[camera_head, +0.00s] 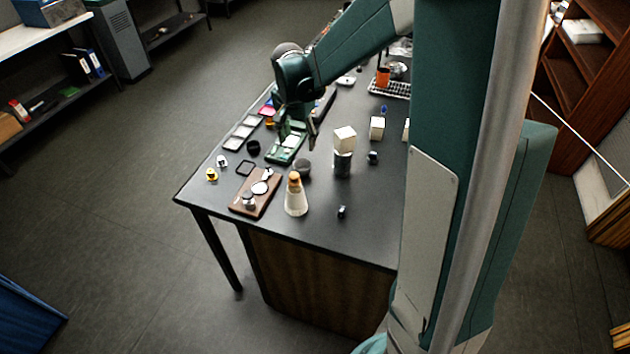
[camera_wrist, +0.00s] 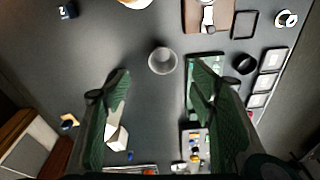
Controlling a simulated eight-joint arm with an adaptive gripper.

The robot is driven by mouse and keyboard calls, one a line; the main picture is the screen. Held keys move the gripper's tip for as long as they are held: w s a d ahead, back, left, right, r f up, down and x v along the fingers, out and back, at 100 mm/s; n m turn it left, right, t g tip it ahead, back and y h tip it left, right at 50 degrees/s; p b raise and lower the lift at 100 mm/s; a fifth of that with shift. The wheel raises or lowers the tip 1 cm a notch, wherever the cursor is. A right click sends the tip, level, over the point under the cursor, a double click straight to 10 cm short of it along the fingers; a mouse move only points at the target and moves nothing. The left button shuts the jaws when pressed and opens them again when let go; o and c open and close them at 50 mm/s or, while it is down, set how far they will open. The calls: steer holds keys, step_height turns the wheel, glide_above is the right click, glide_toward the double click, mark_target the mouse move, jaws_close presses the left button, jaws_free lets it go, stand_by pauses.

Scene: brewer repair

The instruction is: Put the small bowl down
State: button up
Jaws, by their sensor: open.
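The small bowl (camera_head: 303,167) is grey and stands on the dark table, just behind the pale conical flask. In the wrist view the bowl (camera_wrist: 162,60) appears upright and round, with its open top facing the camera. My gripper (camera_head: 296,138) is above the table, behind the bowl in the head view. In the wrist view my gripper (camera_wrist: 160,68) has its two green fingers wide apart, with nothing held between them. The bowl shows in the gap near the fingertips, apart from both fingers.
A green circuit board (camera_head: 286,148) lies beside the bowl. The flask (camera_head: 296,198) and a wooden tray (camera_head: 240,207) are in front. A black cup (camera_wrist: 243,63) stands beyond the board.

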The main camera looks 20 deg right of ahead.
steer(key=s+a+r+n+t, duration=0.2)
steer(key=s+a+r+n, duration=0.15)
steer(key=s+r, duration=0.55)
steer(key=s+a+r+n+t, duration=0.25)
steer(key=s+r+n, duration=0.2)
steer(key=s, duration=0.95)
steer(key=s+a+n+t+y, duration=0.1)
steer(key=s+a+n, duration=0.1)
steer(key=s, duration=0.6)
steer(key=shift+n, duration=0.3)
steer(key=shift+a+f, duration=0.1)
step_height(320, 180, down, 11)
steer(key=b, duration=1.1)
